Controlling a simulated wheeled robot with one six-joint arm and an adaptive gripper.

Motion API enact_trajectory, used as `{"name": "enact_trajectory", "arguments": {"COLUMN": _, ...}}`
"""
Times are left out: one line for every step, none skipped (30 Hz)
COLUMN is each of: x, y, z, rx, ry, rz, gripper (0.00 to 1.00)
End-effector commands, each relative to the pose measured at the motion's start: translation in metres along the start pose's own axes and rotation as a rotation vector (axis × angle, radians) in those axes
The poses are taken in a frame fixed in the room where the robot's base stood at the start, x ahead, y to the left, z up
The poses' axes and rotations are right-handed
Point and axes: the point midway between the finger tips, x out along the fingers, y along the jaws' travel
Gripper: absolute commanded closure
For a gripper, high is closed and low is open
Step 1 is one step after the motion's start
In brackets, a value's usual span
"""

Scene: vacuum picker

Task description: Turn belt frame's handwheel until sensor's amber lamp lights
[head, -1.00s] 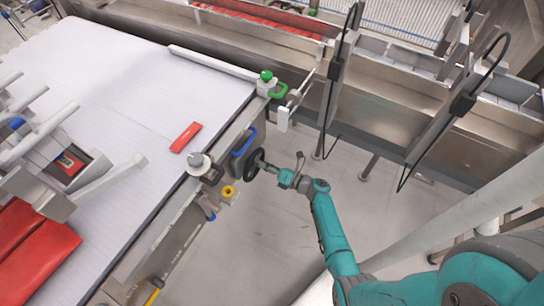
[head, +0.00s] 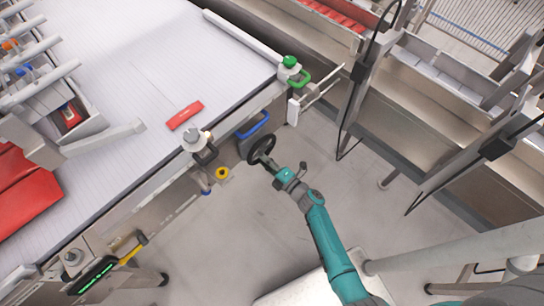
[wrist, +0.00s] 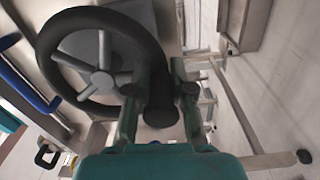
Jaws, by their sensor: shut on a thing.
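The black handwheel (head: 261,149) with grey spokes is on the side of the belt frame (head: 170,205). It fills the upper left of the wrist view (wrist: 60,60). My gripper (head: 272,165) is at the wheel's lower right edge in the head view. In the wrist view my gripper (wrist: 160,95) has its two fingers on either side of the wheel's black rim and grip part, shut on it. I cannot make out a lit amber lamp, nor tell for certain which fitting is the sensor.
A blue handle (head: 253,125) is just above the wheel, and a yellow ring knob (head: 222,173) is to its left. A red packet (head: 185,115) lies on the white belt (head: 130,75). A display with green marks (head: 95,275) is at lower left. Open floor lies below the wheel.

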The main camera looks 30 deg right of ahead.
Motion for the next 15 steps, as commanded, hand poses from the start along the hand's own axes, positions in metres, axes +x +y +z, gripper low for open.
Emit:
{"name": "enact_trajectory", "arguments": {"x": -0.0001, "y": -0.0027, "z": -0.0027, "rx": 0.017, "ry": -0.002, "rz": -0.005, "gripper": 1.00}}
{"name": "enact_trajectory", "arguments": {"x": 0.0002, "y": -0.0028, "z": -0.0037, "rx": 0.025, "ry": -0.002, "rz": -0.005, "gripper": 1.00}}
{"name": "enact_trajectory", "arguments": {"x": 0.0004, "y": -0.0031, "z": -0.0049, "rx": 0.033, "ry": -0.002, "rz": -0.005, "gripper": 1.00}}
{"name": "enact_trajectory", "arguments": {"x": 0.0005, "y": -0.0033, "z": -0.0056, "rx": 0.038, "ry": -0.003, "rz": -0.006, "gripper": 1.00}}
{"name": "enact_trajectory", "arguments": {"x": 0.0007, "y": -0.0034, "z": -0.0062, "rx": 0.043, "ry": -0.003, "rz": -0.006, "gripper": 1.00}}
{"name": "enact_trajectory", "arguments": {"x": 0.0008, "y": -0.0036, "z": -0.0068, "rx": 0.048, "ry": -0.004, "rz": -0.006, "gripper": 1.00}}
{"name": "enact_trajectory", "arguments": {"x": 0.0009, "y": -0.0036, "z": -0.0072, "rx": 0.051, "ry": -0.004, "rz": -0.006, "gripper": 1.00}}
{"name": "enact_trajectory", "arguments": {"x": 0.0010, "y": -0.0037, "z": -0.0075, "rx": 0.054, "ry": -0.004, "rz": -0.006, "gripper": 1.00}}
{"name": "enact_trajectory", "arguments": {"x": 0.0010, "y": -0.0038, "z": -0.0078, "rx": 0.056, "ry": -0.004, "rz": -0.006, "gripper": 1.00}}
{"name": "enact_trajectory", "arguments": {"x": 0.0010, "y": -0.0038, "z": -0.0079, "rx": 0.057, "ry": -0.004, "rz": -0.006, "gripper": 1.00}}
{"name": "enact_trajectory", "arguments": {"x": 0.0010, "y": -0.0039, "z": -0.0080, "rx": 0.058, "ry": -0.004, "rz": -0.006, "gripper": 1.00}}
{"name": "enact_trajectory", "arguments": {"x": 0.0010, "y": -0.0040, "z": -0.0080, "rx": 0.058, "ry": -0.004, "rz": -0.006, "gripper": 1.00}}
{"name": "enact_trajectory", "arguments": {"x": 0.0010, "y": -0.0040, "z": -0.0080, "rx": 0.058, "ry": -0.004, "rz": -0.006, "gripper": 1.00}}
{"name": "enact_trajectory", "arguments": {"x": 0.0010, "y": -0.0040, "z": -0.0080, "rx": 0.058, "ry": -0.004, "rz": -0.007, "gripper": 1.00}}
{"name": "enact_trajectory", "arguments": {"x": 0.0009, "y": -0.0041, "z": -0.0080, "rx": 0.058, "ry": -0.004, "rz": -0.007, "gripper": 1.00}}
